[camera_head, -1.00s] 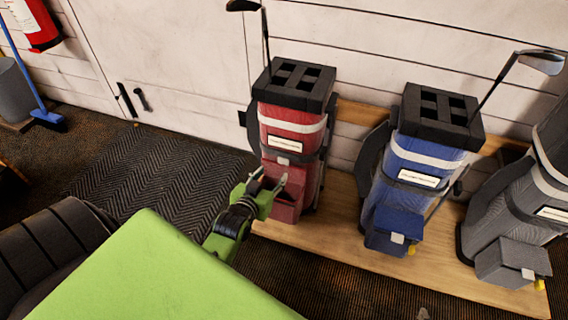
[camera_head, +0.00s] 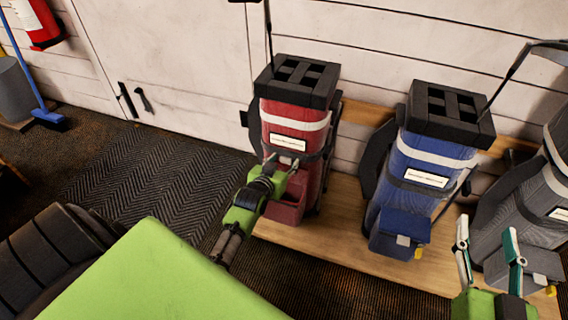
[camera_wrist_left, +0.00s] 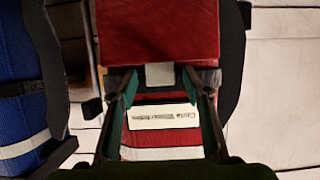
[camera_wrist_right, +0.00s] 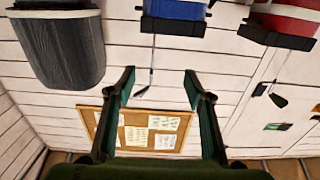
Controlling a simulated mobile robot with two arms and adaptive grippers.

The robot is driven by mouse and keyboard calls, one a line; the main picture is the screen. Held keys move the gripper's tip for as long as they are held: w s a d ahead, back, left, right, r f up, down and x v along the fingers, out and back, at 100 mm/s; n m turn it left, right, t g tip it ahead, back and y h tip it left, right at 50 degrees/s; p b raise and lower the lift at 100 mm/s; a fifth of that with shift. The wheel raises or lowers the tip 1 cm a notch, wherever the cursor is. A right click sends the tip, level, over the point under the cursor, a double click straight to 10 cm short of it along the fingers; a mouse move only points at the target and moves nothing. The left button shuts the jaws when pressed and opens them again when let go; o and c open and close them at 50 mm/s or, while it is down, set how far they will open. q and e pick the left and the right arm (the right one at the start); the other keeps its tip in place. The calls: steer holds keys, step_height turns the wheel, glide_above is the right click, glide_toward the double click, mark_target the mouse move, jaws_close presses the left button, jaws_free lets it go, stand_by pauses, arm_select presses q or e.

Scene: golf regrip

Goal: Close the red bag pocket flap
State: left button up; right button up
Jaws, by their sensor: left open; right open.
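The red bag (camera_head: 297,118) stands upright on the wooden platform. Its pocket (camera_head: 286,208) is low on the front. The pocket's red flap (camera_wrist_left: 157,32) is raised against the bag, with its grey tab (camera_wrist_left: 160,74) towards the label; the left wrist view is upside down. My left gripper (camera_head: 281,160) is open in front of the bag, below the label, and partly hides the flap in the head view. In the left wrist view its fingers are on either side of the tab, with nothing gripped. My right gripper (camera_head: 486,224) is open and empty, in front of the grey bag.
A blue bag (camera_head: 428,158) and a grey bag (camera_head: 530,195) stand to the right on the same platform (camera_head: 340,238). Golf clubs rise from the bags. A ribbed dark mat (camera_head: 150,180) lies left of the red bag. The right wrist view shows a notice board (camera_wrist_right: 180,128).

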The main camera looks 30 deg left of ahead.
arm_select(q)
steer(key=shift+w+a+f, duration=0.1)
steer(key=shift+w, duration=0.2)
arm_select(e)
steer(key=shift+r+t+y, duration=0.3)
steer(key=shift+r, duration=0.4)
arm_select(q)
jaws_close()
arm_select(e)
steer(key=shift+a, duration=0.1)
arm_select(q)
steer(key=shift+s+f, duration=0.1)
